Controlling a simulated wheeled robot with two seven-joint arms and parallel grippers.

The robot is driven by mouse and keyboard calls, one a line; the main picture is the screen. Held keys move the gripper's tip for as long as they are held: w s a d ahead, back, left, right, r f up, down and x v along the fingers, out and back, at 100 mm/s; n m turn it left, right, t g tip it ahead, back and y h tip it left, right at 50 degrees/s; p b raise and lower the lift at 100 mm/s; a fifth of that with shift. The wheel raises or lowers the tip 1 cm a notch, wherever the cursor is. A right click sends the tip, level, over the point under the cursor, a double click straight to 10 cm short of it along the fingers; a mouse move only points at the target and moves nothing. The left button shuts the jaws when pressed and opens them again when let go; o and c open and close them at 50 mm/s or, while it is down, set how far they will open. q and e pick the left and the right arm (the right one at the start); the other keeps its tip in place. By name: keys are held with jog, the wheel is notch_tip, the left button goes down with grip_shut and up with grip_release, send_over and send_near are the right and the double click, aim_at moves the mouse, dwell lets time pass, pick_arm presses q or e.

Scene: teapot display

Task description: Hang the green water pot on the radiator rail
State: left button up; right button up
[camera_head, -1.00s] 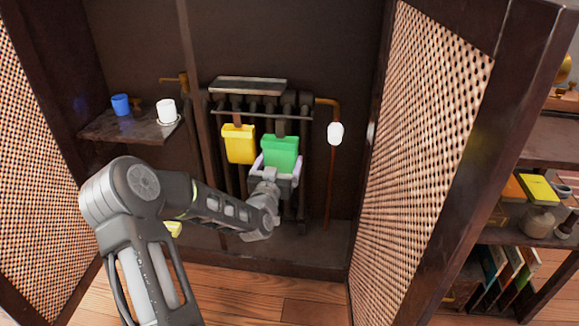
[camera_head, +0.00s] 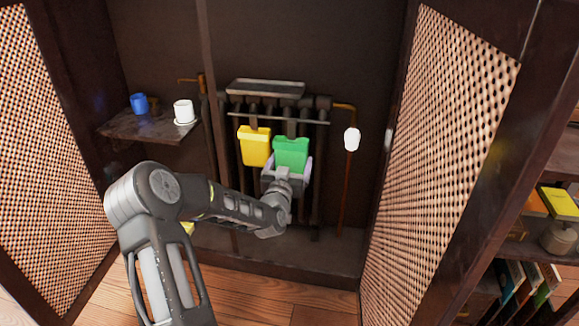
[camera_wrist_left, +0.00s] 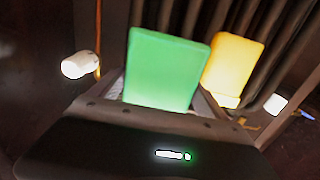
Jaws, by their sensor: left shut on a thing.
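The green water pot (camera_head: 291,152) is in front of the radiator (camera_head: 320,180), right of the yellow pot (camera_head: 255,147). My left gripper (camera_head: 287,170) is shut on the green pot from below and in front, with a finger at each side. A dark strap or hook rises from the green pot toward the radiator rail (camera_head: 265,116); I cannot tell whether it sits over the rail. The yellow pot hangs from the rail by a similar piece. In the left wrist view the green pot (camera_wrist_left: 165,70) looks upright, slightly tilted, beside the yellow pot (camera_wrist_left: 234,65). My right gripper is not in view.
A shelf (camera_head: 150,128) at left holds a blue cup (camera_head: 139,103) and a white cup (camera_head: 183,110). A white valve knob (camera_head: 352,139) is on a copper pipe right of the radiator. Open lattice doors (camera_head: 440,150) flank the cabinet.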

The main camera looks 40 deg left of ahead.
pick_arm(q)
jog(key=f+b+x, duration=0.1)
jog(key=b+x, duration=0.1)
jog(key=x, duration=0.5)
jog(key=shift+f+b, duration=0.35)
dwell(0.4)
jog(key=o, duration=0.6)
jog(key=shift+c, duration=0.2)
jog(key=shift+o, duration=0.7)
jog(key=shift+f, duration=0.1)
